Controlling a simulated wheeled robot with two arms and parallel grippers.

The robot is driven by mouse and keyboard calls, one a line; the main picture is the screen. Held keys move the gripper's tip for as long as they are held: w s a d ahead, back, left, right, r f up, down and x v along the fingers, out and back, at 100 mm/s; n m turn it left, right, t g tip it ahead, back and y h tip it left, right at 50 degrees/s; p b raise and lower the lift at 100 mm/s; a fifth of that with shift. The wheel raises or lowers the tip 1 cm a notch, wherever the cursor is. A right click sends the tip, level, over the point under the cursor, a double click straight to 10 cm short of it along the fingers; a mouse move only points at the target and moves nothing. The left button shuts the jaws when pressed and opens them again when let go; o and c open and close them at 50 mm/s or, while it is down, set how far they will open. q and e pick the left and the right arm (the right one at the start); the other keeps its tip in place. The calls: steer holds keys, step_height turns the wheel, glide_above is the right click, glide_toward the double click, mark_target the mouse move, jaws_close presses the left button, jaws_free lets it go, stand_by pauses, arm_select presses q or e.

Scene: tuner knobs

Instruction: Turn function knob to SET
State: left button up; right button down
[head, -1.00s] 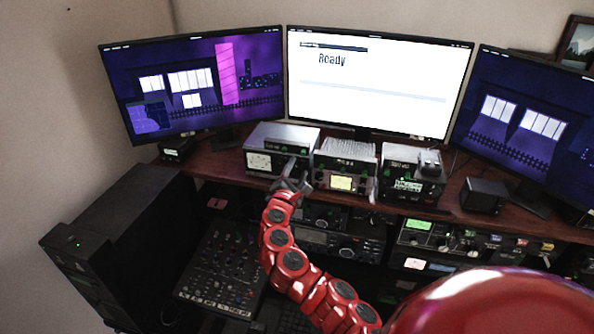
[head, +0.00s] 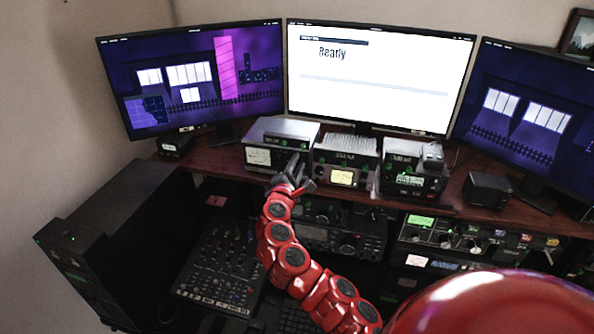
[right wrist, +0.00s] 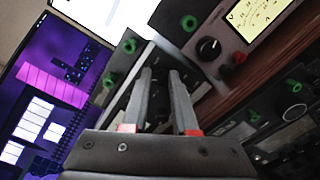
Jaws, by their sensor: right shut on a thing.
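The left tuner box (head: 258,157), with a pale meter, stands on the desk shelf below the middle screen. My right gripper (head: 296,163) is at the right part of its front. In the right wrist view its two grey fingers (right wrist: 160,78) point at that tuner's front panel (right wrist: 116,68) and close around a dark knob (right wrist: 157,92). The fingers hide most of this knob, and its pointer and labels cannot be read. A green knob (right wrist: 130,46) shows beside the fingers. My left gripper is not in view.
The middle tuner (head: 342,177), with a lit meter, stands close to the right of the gripper; its black knob (right wrist: 208,47) and red knob (right wrist: 238,58) are near the fingers. A third tuner (head: 412,181) stands further right. Radios (head: 345,243) sit under the shelf, a mixer (head: 222,268) lower left.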

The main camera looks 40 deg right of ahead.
steer(key=shift+f+m+b, duration=0.15)
steer(key=shift+m+b, duration=2.85)
steer(key=shift+b, duration=0.75)
steer(key=c, duration=0.7)
jaws_free()
